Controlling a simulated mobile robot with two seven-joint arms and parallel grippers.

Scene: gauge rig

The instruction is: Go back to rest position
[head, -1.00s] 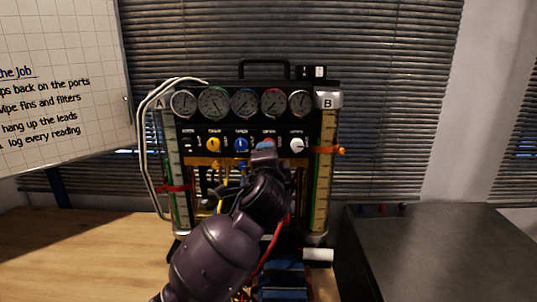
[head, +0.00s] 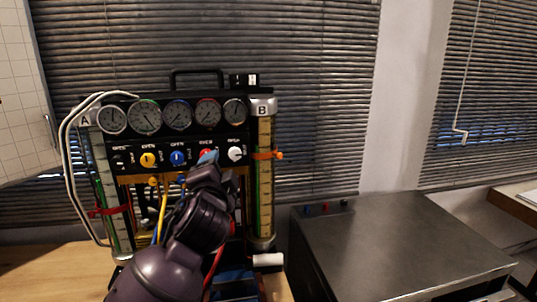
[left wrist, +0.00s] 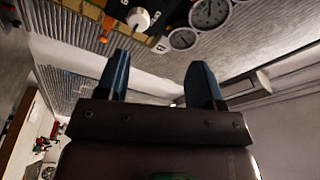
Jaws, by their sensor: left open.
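The gauge rig (head: 180,134) stands on the wooden table, with a row of dials above a row of coloured knobs. In the head view my left arm reaches up in front of it, and the blue tip of my left gripper (head: 208,157) overlaps the red knob. I cannot tell whether it touches the knob there. In the left wrist view the two blue fingers of my left gripper (left wrist: 162,62) stand apart with nothing between them. Beyond them are the white knob (left wrist: 138,19) and several dials. My right gripper is in neither view.
A dark metal cabinet (head: 400,240) stands right of the rig. The wooden table (head: 40,270) is bare at the left. A pale cable (head: 68,150) loops at the rig's left side. A whiteboard (head: 18,90) hangs at the left edge, and blinds (head: 310,60) lie behind.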

